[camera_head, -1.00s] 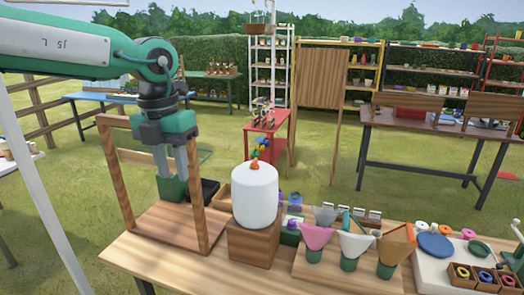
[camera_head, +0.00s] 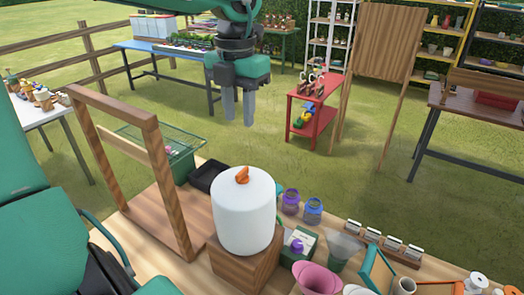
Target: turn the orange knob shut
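The orange knob (camera_head: 242,175) sits on top of a white rounded tank (camera_head: 244,212). The tank stands upright on a wooden block (camera_head: 245,262) on the table. My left gripper (camera_head: 238,122) points down, above and behind the knob in the picture, apart from it. Its two grey fingers show a gap between them and hold nothing. My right gripper is not in view.
A wooden frame (camera_head: 160,165) stands left of the tank, beside a black tray (camera_head: 207,176). The air above the tank is clear.

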